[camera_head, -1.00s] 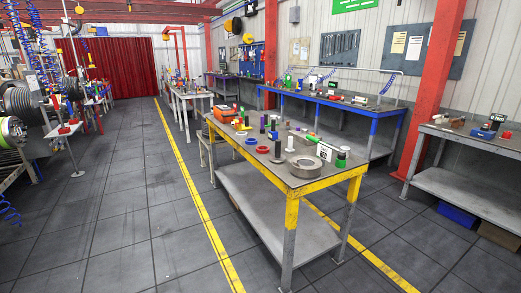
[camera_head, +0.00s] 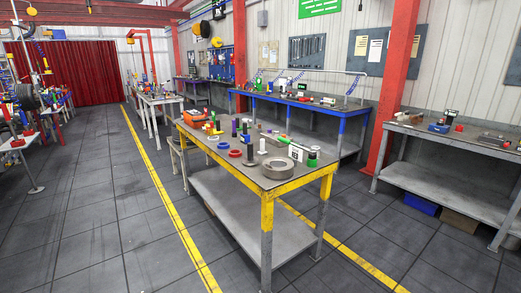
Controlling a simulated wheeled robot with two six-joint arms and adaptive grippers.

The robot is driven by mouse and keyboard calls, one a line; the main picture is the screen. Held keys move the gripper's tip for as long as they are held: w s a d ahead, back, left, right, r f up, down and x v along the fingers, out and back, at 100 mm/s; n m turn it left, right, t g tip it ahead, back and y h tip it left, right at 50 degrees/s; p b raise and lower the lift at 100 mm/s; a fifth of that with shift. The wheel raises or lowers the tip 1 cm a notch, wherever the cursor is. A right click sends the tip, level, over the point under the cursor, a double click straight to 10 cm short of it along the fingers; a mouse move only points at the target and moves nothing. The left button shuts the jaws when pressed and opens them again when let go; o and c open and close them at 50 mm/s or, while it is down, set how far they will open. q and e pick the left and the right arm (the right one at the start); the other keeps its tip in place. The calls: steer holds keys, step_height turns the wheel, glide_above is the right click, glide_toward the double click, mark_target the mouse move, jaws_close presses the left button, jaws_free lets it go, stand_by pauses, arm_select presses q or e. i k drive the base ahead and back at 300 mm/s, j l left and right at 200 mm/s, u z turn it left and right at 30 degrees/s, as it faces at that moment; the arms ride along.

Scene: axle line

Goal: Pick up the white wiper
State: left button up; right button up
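Neither of my grippers is in view. I cannot single out the white wiper for sure at this size. Several small parts stand on the near workbench (camera_head: 235,178), which has yellow corners. Among them are an upright white cylinder (camera_head: 262,145), a white block with a dark mark (camera_head: 297,152), a red ring (camera_head: 235,153) and a blue ring (camera_head: 223,145). A thick grey metal ring (camera_head: 278,168) lies near the bench's front corner.
A blue-edged bench (camera_head: 310,104) stands behind, and a grey bench (camera_head: 450,139) stands at the right. A red post (camera_head: 393,85) rises between them. The tiled floor (camera_head: 80,220) left of the yellow line (camera_head: 165,195) is clear.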

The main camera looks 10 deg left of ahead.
mark_target(262, 151)
steer(key=z, duration=0.3)
steer(key=i+j+z, duration=0.35)
steer(key=j+z, duration=0.2)
steer(key=i+j+z, duration=0.1)
steer(key=j+z, duration=0.15)
steer(key=j, duration=0.25)
steer(key=i+j+z, duration=0.1)
steer(key=j+z, duration=0.2)
steer(key=i+j, duration=0.15)
steer(key=j, duration=0.9)
steer(key=i+j+z, duration=0.15)
steer(key=j, duration=2)
steer(key=i+z, duration=0.05)
steer(key=i, duration=0.05)
